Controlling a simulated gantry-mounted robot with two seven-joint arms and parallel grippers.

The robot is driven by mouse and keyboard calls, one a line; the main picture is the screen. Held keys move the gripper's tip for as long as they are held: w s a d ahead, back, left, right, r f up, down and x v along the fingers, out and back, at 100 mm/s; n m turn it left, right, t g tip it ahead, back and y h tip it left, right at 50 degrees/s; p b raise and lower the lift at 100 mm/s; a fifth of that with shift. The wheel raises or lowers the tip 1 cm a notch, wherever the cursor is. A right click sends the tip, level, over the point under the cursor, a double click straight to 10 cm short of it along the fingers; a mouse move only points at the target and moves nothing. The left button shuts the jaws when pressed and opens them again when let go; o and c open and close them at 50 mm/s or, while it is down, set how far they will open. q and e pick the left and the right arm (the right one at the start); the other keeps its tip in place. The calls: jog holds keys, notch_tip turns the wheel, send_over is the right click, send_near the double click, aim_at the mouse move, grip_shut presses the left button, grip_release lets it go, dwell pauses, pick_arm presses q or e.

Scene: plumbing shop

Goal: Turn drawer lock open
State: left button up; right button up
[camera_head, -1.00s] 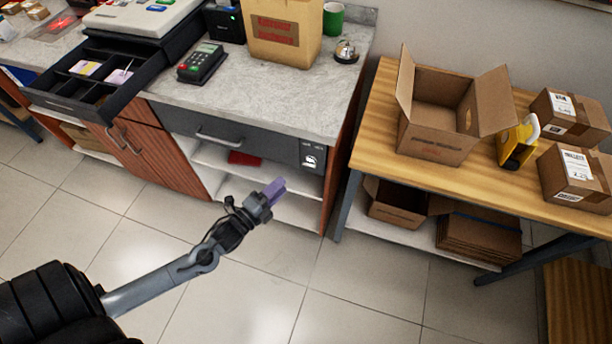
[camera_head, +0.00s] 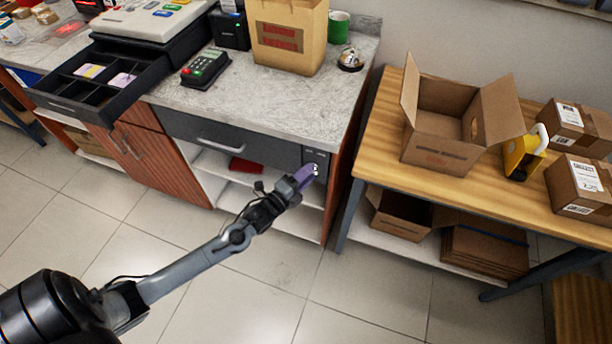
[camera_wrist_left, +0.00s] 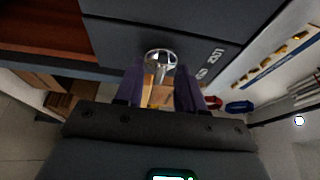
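The drawer lock (camera_wrist_left: 160,60) is a round silver knob on the dark drawer front (camera_head: 230,135), at its right end under the counter. In the wrist view the knob sits just beyond and between the two purple fingers of my left gripper (camera_wrist_left: 160,90). The fingers are apart with a gap between them, and the knob does not look gripped. In the head view my left gripper (camera_head: 306,174) is at the lock panel (camera_head: 316,160) and partly covers the lock. My right gripper is not in view.
An open cash drawer (camera_head: 100,85) juts out at the left of the counter. A card terminal (camera_head: 205,68), a paper bag (camera_head: 288,38) and a bell (camera_head: 350,58) stand on the counter. A wooden table (camera_head: 385,140) with boxes is at the right. The floor in front is clear.

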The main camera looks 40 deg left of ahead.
pick_arm(q)
jog(key=shift+c, duration=0.3)
grip_shut()
jog(key=n+t+y, duration=0.1)
jog(key=n+y, duration=0.1)
jog(key=n, duration=0.5)
jog(key=n+t+y+b, duration=0.1)
jog(key=n+y, duration=0.2)
jog(key=n, duration=0.4)
jog(key=f+n+t+y+b, duration=0.1)
jog(key=n+y, duration=0.2)
jog(key=n, duration=0.4)
jog(key=shift+w+d, duration=0.15)
jog(key=shift+d, duration=0.25)
jog(key=shift+r+n, duration=0.1)
jog(key=shift+n, duration=0.2)
